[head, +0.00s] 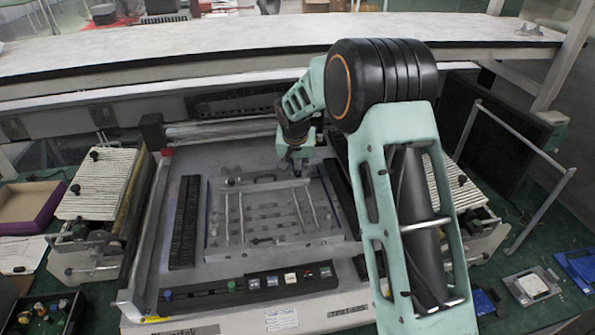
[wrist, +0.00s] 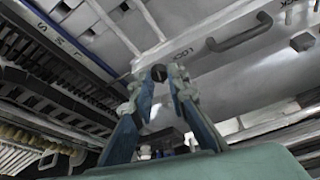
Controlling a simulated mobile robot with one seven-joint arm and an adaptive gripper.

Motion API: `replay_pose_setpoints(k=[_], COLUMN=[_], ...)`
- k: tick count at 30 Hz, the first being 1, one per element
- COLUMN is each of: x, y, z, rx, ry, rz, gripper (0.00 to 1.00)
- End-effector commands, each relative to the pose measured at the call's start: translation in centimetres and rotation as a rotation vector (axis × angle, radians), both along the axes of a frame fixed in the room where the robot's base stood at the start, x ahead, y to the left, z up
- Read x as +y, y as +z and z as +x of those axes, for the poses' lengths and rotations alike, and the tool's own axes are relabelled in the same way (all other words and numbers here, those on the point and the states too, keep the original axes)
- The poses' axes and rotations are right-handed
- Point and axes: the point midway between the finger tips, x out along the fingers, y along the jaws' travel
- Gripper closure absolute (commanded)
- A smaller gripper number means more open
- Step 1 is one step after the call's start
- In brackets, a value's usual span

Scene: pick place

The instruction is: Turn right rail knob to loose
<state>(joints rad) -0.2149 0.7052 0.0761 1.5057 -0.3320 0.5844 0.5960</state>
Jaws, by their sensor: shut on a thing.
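My gripper (wrist: 166,82) points at the grey machine in the wrist view, its two blue-grey fingers closed in around a small dark knob (wrist: 158,73). The knob appears to be the right rail knob; only its end shows between the fingertips, and its setting cannot be read. The knob cannot be made out there.
A metal handle (wrist: 240,36) stands right of the fingertips in the wrist view. Dark slotted rails (wrist: 45,85) run along the left. In the head view, a front panel (head: 250,288) carries several buttons. Ribbed side units (head: 95,185) flank the machine, and a white shelf (head: 220,45) spans behind.

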Motion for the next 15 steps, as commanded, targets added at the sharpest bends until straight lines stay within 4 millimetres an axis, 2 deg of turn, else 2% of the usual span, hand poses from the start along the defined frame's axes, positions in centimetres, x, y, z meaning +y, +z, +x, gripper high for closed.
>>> replay_pose_setpoints(k=[15], x=[-0.53], y=[0.06], z=[0.13], rx=[0.000], ry=[0.483], rz=[0.005], gripper=[1.00])
